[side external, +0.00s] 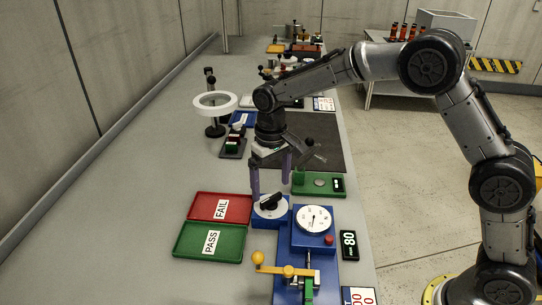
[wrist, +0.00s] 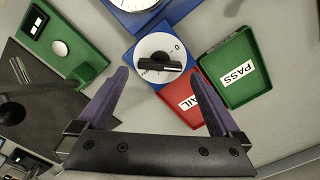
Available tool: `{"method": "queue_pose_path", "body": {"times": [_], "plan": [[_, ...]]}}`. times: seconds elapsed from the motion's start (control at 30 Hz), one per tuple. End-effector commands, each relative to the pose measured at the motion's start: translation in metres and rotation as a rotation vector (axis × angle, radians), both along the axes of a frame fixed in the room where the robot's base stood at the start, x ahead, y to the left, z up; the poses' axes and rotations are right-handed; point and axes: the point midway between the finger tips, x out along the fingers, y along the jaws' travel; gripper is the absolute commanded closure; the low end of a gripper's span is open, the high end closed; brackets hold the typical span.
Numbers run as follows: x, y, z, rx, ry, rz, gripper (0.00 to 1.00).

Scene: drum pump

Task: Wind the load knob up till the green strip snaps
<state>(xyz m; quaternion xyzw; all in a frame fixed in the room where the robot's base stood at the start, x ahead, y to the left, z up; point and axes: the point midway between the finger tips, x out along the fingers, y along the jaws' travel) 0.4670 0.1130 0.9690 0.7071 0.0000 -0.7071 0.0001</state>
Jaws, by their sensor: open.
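The load knob appears to be the black bar handle (side external: 270,201) on a white disc with marks, set on a blue block; the bar also shows in the wrist view (wrist: 160,64). My gripper (side external: 271,182) is open above this knob, its two purple fingers to either side of it. In the wrist view my gripper (wrist: 160,77) has the bar lying crosswise between and just past the fingertips, with no clear contact. A small green piece (side external: 308,289), perhaps the strip, stands upright at the front of the blue tester (side external: 328,243); its lower end is cut off.
The tester carries a round gauge (side external: 314,219), a red button (side external: 328,240) and a brass crank with a yellow ball (side external: 258,258). A display (side external: 349,245) reads 80. Red FAIL (side external: 202,207) and green PASS (side external: 190,240) trays lie left.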

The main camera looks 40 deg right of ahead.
Motion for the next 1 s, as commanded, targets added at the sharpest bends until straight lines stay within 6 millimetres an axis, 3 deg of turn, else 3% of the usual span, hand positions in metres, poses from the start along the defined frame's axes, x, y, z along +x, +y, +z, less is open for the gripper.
{"method": "queue_pose_path", "body": {"times": [0.2,0.43,0.6,0.9,1.0], "plan": [[0.001,0.000,0.051,0.002,-0.008,0.000,0.00],[0.001,0.000,0.088,0.001,-0.005,0.000,0.00],[0.001,0.000,0.101,0.001,-0.004,0.000,0.00],[0.000,0.000,0.103,0.001,-0.003,0.000,0.00],[0.000,0.000,0.103,0.000,-0.003,0.009,0.16]]}}
